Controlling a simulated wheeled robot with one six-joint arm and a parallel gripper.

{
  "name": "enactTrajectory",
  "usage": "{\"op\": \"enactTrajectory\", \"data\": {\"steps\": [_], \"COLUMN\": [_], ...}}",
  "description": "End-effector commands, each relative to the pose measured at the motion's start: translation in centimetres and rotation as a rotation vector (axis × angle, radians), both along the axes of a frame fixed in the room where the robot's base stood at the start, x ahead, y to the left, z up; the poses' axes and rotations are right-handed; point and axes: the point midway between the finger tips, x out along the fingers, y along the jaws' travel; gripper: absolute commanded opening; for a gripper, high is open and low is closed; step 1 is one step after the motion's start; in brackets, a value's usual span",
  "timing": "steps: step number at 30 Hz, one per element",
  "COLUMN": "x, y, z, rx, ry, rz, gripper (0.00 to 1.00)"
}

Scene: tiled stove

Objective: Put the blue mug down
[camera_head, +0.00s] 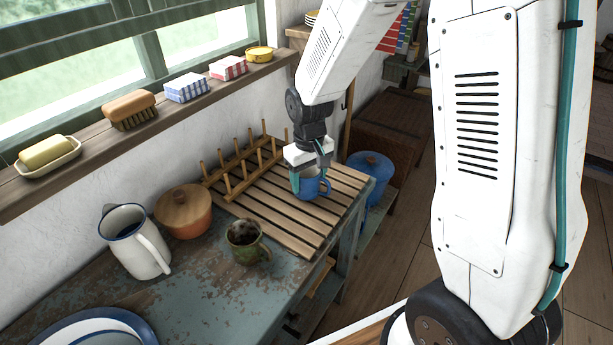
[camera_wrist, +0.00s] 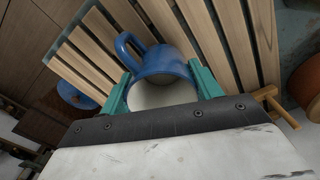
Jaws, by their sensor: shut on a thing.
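The blue mug (camera_head: 309,187) is upright at the wooden slatted rack (camera_head: 285,226), near its right end. My gripper (camera_head: 311,177) is above the mug with its fingers shut on it. In the wrist view the mug (camera_wrist: 160,68) has a white inside, and its handle points up and left. The teal fingertips (camera_wrist: 162,92) sit on either side of its body. The slats show close behind the mug. I cannot tell whether its base touches them.
Wooden pegs (camera_head: 247,165) stand along the rack's back. A green-brown mug (camera_head: 245,245), a lidded orange pot (camera_head: 184,212) and a white jug (camera_head: 136,244) stand left of the rack on the worn table (camera_head: 215,300).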

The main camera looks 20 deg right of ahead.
Motion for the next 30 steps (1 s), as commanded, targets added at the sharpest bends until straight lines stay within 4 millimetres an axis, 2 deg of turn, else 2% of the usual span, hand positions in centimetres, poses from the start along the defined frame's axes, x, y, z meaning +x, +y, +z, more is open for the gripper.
{"op": "enactTrajectory", "data": {"steps": [11, 12, 14, 24, 26, 30], "x": [0.0, 0.0, 0.0, 0.0, 0.0, 0.1], "y": [0.1, 0.1, 0.1, 0.1, 0.1, 0.1], "z": [-0.7, -0.7, -0.7, -0.4, 0.1, 2.5], "rx": [0.000, 0.000, 0.000, 0.000, 0.000, 0.000], "ry": [0.000, 0.000, 0.000, -0.001, -0.002, -0.006], "rz": [0.002, 0.002, 0.002, 0.002, 0.002, 0.002], "gripper": [0.38, 0.69, 0.85, 0.85, 0.85, 0.85]}}
